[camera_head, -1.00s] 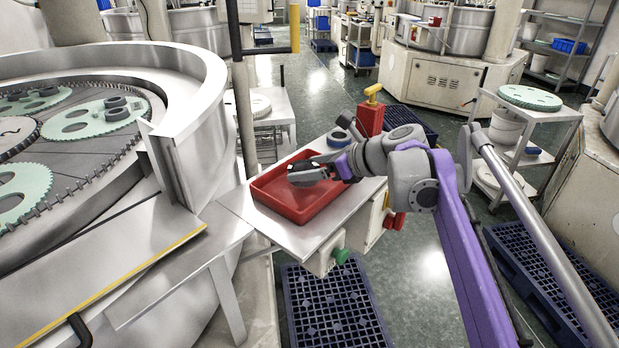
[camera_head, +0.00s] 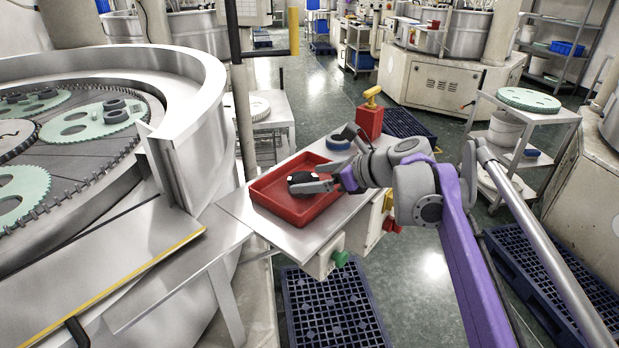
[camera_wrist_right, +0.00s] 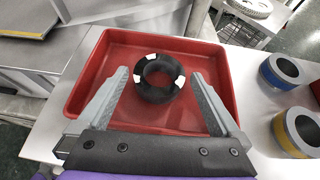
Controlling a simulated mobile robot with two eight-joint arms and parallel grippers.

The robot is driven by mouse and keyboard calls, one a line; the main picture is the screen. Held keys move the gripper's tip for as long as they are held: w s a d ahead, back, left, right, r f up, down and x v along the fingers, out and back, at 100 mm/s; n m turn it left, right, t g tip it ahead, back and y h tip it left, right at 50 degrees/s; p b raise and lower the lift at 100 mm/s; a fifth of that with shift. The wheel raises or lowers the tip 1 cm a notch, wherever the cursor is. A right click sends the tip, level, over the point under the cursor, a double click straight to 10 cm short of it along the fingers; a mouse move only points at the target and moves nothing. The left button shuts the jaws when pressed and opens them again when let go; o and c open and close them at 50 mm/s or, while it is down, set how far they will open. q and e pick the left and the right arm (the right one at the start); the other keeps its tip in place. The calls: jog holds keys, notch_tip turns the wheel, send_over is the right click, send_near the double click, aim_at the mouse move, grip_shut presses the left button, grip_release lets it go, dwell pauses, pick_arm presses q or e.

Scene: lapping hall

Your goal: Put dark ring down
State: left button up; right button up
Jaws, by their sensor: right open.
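The dark ring (camera_wrist_right: 158,95), black with white patches, lies flat in the red tray (camera_wrist_right: 75,92), on its floor as far as I can tell. My right gripper (camera_wrist_right: 159,80) is open, with one finger on each side of the ring and a visible gap to each. In the head view, my right gripper (camera_head: 318,175) reaches into the red tray (camera_head: 262,197) from the right. The dark ring (camera_head: 302,178) shows there partly behind the lower finger. My left gripper is not in view.
A blue-banded ring (camera_wrist_right: 268,84) and a yellow-banded ring (camera_wrist_right: 282,133) stand on the table right of the tray. A red box with a yellow top (camera_head: 369,122) stands at the table's far end. The big lapping machine (camera_head: 185,110) is at left.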

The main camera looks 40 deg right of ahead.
jog(key=p+v, duration=0.1)
jog(key=v, duration=0.9)
jog(key=shift+s+r, duration=0.15)
jog(key=shift+s, duration=0.15)
jog(key=shift+p, duration=0.3)
